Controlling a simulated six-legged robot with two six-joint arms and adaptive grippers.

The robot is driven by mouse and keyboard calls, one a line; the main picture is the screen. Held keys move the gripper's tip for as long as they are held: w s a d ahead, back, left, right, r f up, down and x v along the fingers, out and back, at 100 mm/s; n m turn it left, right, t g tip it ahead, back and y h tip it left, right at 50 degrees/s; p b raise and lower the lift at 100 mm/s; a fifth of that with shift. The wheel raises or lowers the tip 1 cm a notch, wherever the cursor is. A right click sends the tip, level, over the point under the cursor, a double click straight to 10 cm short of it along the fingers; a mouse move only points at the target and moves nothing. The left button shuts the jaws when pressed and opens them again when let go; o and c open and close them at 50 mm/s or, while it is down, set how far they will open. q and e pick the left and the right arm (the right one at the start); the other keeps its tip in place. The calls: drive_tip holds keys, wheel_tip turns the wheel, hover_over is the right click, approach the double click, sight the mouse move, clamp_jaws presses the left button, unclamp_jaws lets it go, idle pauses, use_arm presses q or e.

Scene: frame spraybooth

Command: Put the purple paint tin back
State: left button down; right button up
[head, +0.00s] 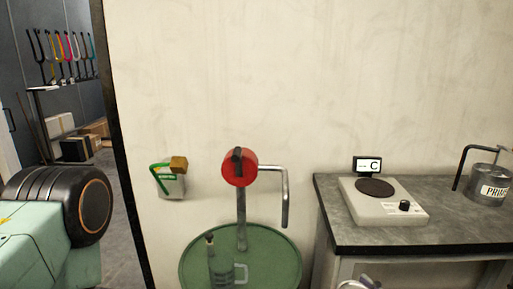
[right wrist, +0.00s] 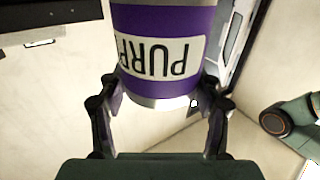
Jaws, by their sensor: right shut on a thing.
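The purple paint tin (right wrist: 165,18) fills the upper middle of the right wrist view. It has a purple body and a white label whose letters, partly visible as "PURP", appear upside down. My right gripper (right wrist: 160,90) is shut on it, with a finger on each side. In the head view, a small pale piece (head: 358,284) shows at the bottom edge; I cannot tell what it is. My left gripper is not in view.
A grey bench (head: 400,241) at right carries a mixing scale (head: 385,206), a display marked "C" (head: 368,166) and a primer tin (head: 487,188). A green drum (head: 272,255) with a red-topped pump (head: 240,167) stands left of the bench. A doorway opens at far left.

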drive_tip(key=shift+s+d+f, duration=0.15)
drive_tip(key=shift+s+f, duration=0.25)
drive_tip(key=shift+f, duration=0.35)
